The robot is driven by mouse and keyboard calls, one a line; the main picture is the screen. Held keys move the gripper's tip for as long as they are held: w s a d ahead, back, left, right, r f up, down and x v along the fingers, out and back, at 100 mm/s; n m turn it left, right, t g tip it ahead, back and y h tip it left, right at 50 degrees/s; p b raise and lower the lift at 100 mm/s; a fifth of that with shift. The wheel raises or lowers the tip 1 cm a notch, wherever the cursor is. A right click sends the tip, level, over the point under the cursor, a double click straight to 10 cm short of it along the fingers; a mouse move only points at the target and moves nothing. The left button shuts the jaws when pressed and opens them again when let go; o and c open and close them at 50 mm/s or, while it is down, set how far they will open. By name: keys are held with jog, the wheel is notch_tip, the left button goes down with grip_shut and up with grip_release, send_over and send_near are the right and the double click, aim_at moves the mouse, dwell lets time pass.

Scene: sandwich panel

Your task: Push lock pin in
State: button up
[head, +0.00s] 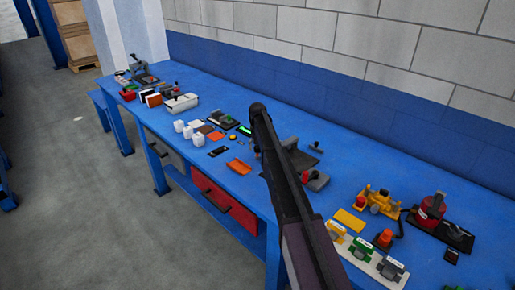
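I cannot make out the lock pin in the head view; it is too small to tell or hidden. My dark arm crosses the middle of the picture, from the bottom edge up to a rounded joint over the blue bench (352,160). No gripper fingers show, so I cannot see what they hold or touch. A grey and black device (316,181) with a dark base plate (303,160) stands just right of my arm and is partly covered by it.
At the right are a red cylinder (432,208) on a black base, a yellow device (378,200) and a white strip with coloured switches (362,248). White containers (196,139) and an orange piece (238,166) lie left of my arm. A block wall backs the bench.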

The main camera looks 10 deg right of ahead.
grip_shut()
jog(key=shift+f+b, duration=1.2)
jog(key=shift+b, duration=0.05)
jog(key=shift+s, duration=0.15)
jog(key=shift+o, duration=1.9)
grip_release()
jog(key=shift+f, duration=0.1)
jog(key=shift+r, duration=0.3)
